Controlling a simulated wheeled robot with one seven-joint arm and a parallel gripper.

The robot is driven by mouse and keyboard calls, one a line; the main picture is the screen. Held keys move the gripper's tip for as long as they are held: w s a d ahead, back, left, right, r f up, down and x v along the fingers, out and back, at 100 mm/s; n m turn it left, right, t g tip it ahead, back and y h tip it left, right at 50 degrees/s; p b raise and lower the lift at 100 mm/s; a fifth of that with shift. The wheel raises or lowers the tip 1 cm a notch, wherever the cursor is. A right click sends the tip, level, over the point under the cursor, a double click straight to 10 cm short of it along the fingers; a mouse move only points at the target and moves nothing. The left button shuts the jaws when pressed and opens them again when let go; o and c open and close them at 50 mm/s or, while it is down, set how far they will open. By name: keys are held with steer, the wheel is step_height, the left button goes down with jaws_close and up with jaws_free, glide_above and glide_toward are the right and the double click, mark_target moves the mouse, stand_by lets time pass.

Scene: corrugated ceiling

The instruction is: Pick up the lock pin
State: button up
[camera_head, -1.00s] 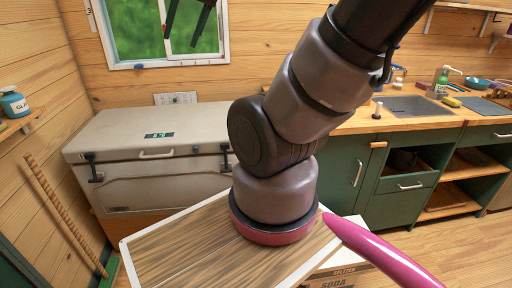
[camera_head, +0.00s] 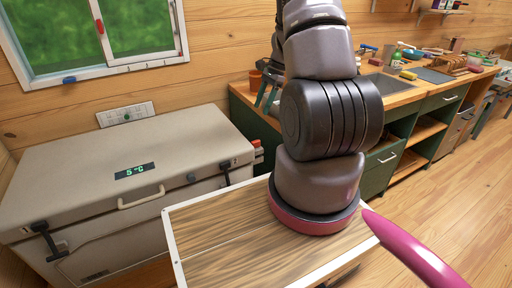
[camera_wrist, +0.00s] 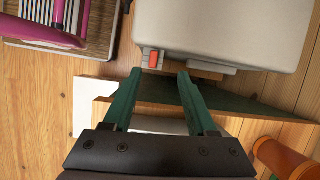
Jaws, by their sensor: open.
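I cannot tell for sure which item is the lock pin. A small red piece in a grey bracket (camera_wrist: 153,58) sits at the edge of the pale cooler (camera_wrist: 225,25) in the wrist view; red also shows by the cooler's right side (camera_head: 257,146) in the head view. My gripper (camera_wrist: 159,75) has two green fingers spread apart with nothing between them. The red piece appears just beyond the fingertips, nearer the left one. In the head view my gripper (camera_head: 266,103) is partly behind my arm, above the counter's left end.
The cooler (camera_head: 110,170) stands under the window. The window frame has a blue piece (camera_head: 69,80) and a red piece (camera_head: 177,54). A green cabinet with a wooden counter (camera_head: 400,98) runs right. An orange cylinder (camera_wrist: 285,158) is right of my gripper.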

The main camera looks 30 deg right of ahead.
steer(key=m, duration=0.1)
glide_toward(256, 141)
steer(key=shift+g, duration=0.3)
steer(key=x, duration=0.9)
steer(key=shift+w+f, duration=0.1)
steer(key=shift+w, duration=0.2)
steer(key=shift+c, duration=0.3)
jaws_close()
